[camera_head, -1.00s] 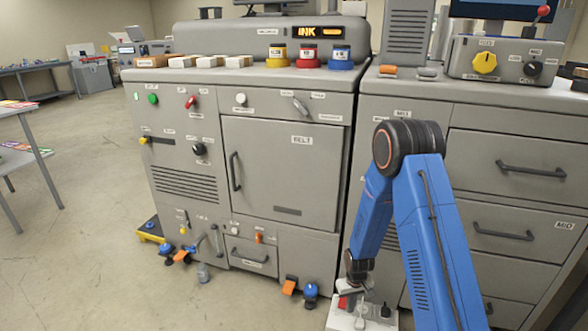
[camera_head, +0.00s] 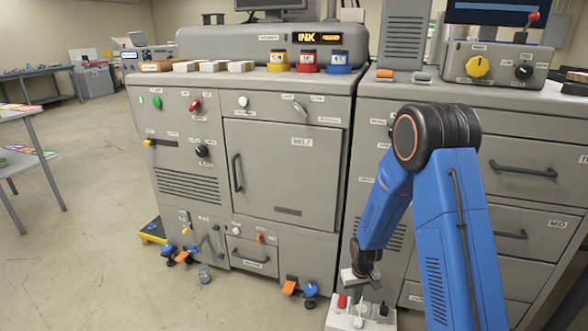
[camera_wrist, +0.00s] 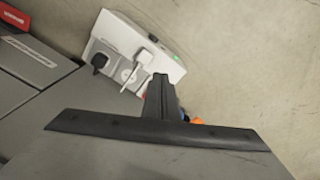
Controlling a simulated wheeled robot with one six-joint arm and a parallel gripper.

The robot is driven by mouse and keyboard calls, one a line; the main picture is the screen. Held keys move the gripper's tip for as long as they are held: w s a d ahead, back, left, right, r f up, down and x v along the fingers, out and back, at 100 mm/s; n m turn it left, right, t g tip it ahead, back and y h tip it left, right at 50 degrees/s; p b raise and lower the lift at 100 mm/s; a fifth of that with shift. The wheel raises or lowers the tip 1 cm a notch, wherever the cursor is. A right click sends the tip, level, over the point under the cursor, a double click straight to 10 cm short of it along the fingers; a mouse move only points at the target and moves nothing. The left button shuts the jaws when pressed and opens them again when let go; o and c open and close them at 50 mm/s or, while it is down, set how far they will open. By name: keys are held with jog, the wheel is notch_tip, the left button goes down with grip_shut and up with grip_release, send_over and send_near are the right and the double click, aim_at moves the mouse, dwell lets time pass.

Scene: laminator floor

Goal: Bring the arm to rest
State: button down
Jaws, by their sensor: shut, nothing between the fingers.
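My blue arm bends down at the right of the head view. My gripper (camera_head: 358,291) hangs at its end in front of the grey cabinets, pointing down. In the wrist view my gripper's dark fingers (camera_wrist: 161,92) are together with nothing between them. A white power strip (camera_head: 342,320) is below the gripper in the head view. The wrist view shows the strip (camera_wrist: 118,35) beyond the fingertips, with a white plug (camera_wrist: 146,58) and a black plug (camera_wrist: 99,61) on it. The fingertips overlap its edge in the picture; I cannot tell the gap.
A grey machine (camera_head: 285,175) with an ink display stands left of the arm. A drawer cabinet (camera_head: 528,180) stands close behind it. Blue and orange pedals (camera_head: 290,286) sit low at the machine's front. The floor (camera_head: 90,255) at left is open.

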jog(key=s+d+r+t, duration=0.1)
jog(key=s+r, duration=0.3)
jog(key=r, duration=0.5)
jog(key=s+d+r+m, duration=0.1)
jog(key=s+r, duration=0.2)
jog(key=r, duration=0.6)
jog(key=s+d+r+t, duration=0.15)
jog(key=s+r, duration=0.25)
jog(key=r, duration=0.6)
jog(key=s+d+r, duration=0.1)
jog(key=s+r, duration=0.3)
jog(key=s, duration=0.3)
jog(key=s+d+r+t, duration=0.1)
jog(key=s+r, duration=0.3)
jog(key=s, duration=0.4)
jog(key=s+r+m, duration=0.1)
jog(key=s+r, duration=0.3)
jog(key=s, duration=0.3)
jog(key=shift+s+d+r+t, duration=0.3)
jog(key=shift+d+t, duration=0.05)
jog(key=shift+d, duration=0.05)
